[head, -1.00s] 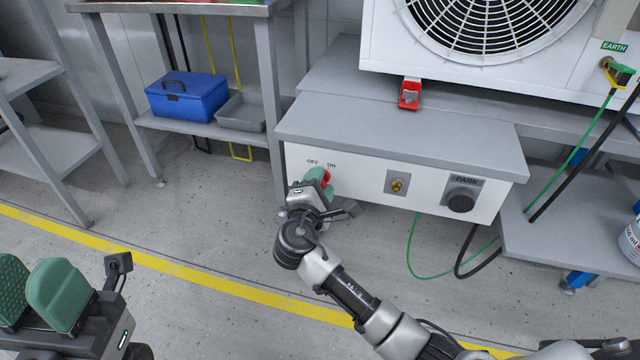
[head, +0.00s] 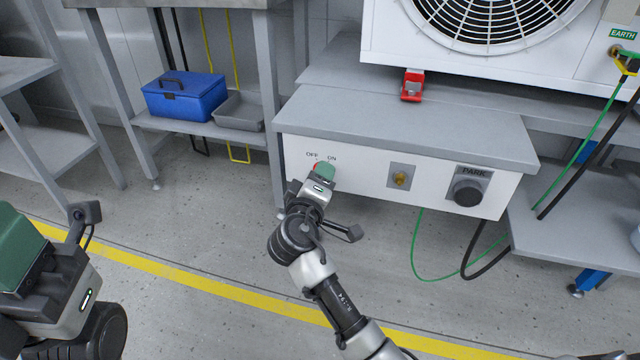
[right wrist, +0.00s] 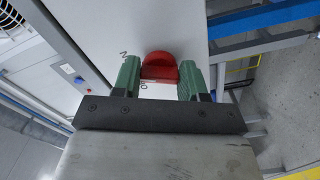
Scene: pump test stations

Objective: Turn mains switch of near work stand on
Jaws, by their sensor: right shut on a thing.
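The near work stand (head: 430,184) has a white front panel under a grey top. The red mains switch knob (head: 315,166) is at its left end, by the OFF and ON labels, mostly hidden by my right gripper (head: 324,172). In the right wrist view the red knob (right wrist: 160,67) is between the green fingers of my right gripper (right wrist: 160,80), which is shut on it. I cannot tell which label the knob points to. My left gripper (head: 18,250) is cut off at the lower left, away from the stand; its opening is not clear.
The panel also has a brass fitting (head: 401,178) and a black PARK knob (head: 467,192). A blue toolbox (head: 185,96) and a grey tray (head: 238,111) are on a left shelf.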

